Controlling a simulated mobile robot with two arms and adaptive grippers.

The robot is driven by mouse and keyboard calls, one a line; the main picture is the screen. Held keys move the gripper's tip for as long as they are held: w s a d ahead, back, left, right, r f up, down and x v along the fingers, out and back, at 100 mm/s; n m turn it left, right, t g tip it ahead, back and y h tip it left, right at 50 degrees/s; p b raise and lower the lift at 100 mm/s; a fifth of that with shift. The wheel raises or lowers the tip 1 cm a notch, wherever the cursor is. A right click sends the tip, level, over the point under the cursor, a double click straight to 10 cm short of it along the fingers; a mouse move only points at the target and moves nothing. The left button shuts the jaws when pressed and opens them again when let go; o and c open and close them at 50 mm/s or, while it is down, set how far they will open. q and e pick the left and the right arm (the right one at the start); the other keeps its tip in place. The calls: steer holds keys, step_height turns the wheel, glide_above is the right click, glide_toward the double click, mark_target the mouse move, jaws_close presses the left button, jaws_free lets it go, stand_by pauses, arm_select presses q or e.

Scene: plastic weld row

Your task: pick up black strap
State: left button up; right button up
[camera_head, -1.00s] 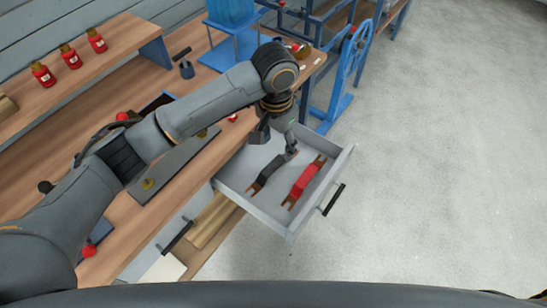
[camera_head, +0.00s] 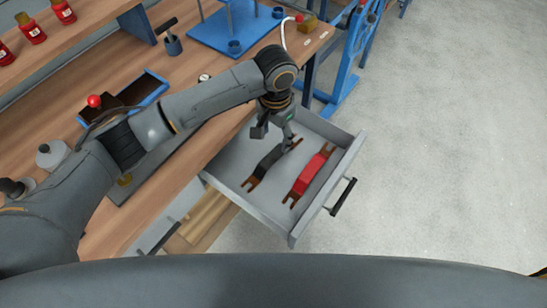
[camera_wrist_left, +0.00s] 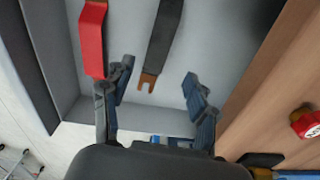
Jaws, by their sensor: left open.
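The black strap (camera_head: 272,162), dark with copper-coloured forked ends, lies in the open grey drawer (camera_head: 228,180). It also shows in the left wrist view (camera_wrist_left: 164,35), its near forked end between and beyond my fingertips. A red strap (camera_head: 308,174) of the same shape lies beside it on the right; in the left wrist view the red strap (camera_wrist_left: 93,42) is close to one finger. My left gripper (camera_head: 272,138) is over the drawer, open and empty, above the far part of the black strap. In the left wrist view the gripper (camera_wrist_left: 158,82) has its fingers spread. My right gripper is not in view.
The drawer's front wall with a black handle (camera_head: 342,197) is on the right, and its side walls stand close around the straps. The wooden workbench (camera_head: 205,140) borders the drawer on the left. A blue stand (camera_head: 349,65) is behind it. Open floor lies to the right.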

mark_target(273, 156)
arm_select(q)
step_height(273, 156, down, 3)
steer(key=shift+r, duration=0.1)
steer(key=f, duration=0.2)
steer(key=s+f, duration=0.1)
steer(key=f, duration=0.1)
steer(key=shift+a+f, duration=0.15)
steer(key=shift+a, duration=0.05)
steer(key=shift+f, duration=0.45)
jaws_close()
